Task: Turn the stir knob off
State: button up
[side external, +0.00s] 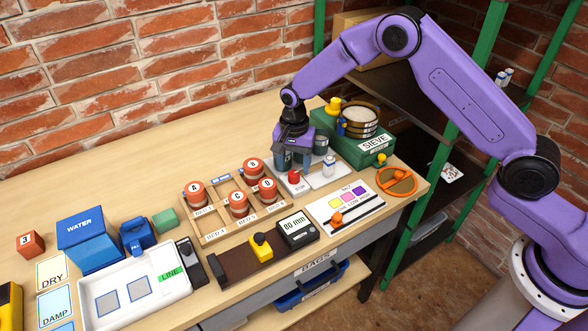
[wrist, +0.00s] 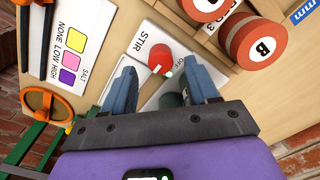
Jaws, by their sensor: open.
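The stir knob is a small red knob (side external: 294,176) on a white plate marked STIR (wrist: 143,47). In the wrist view the red knob (wrist: 159,61) shows just beyond and between my fingertips, with a pale mark on its lower right side. A partly hidden label beside it seems to begin with O. My gripper (side external: 295,161) is above the plate, its fingers pointing down behind the knob in the side view. In the wrist view my gripper (wrist: 163,75) is open with a finger on each side. I cannot tell whether either finger touches the knob.
Red lettered cylinders (side external: 238,203) stand in a wooden rack left of the plate. A green SIEVE unit (side external: 366,149) is behind right. A salt panel (side external: 345,203) and an orange handwheel (side external: 397,181) are at front right.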

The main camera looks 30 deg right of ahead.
aim_at(294, 177)
jog(key=shift+f, duration=1.3)
jog(key=shift+c, duration=0.3)
jog(key=c, duration=1)
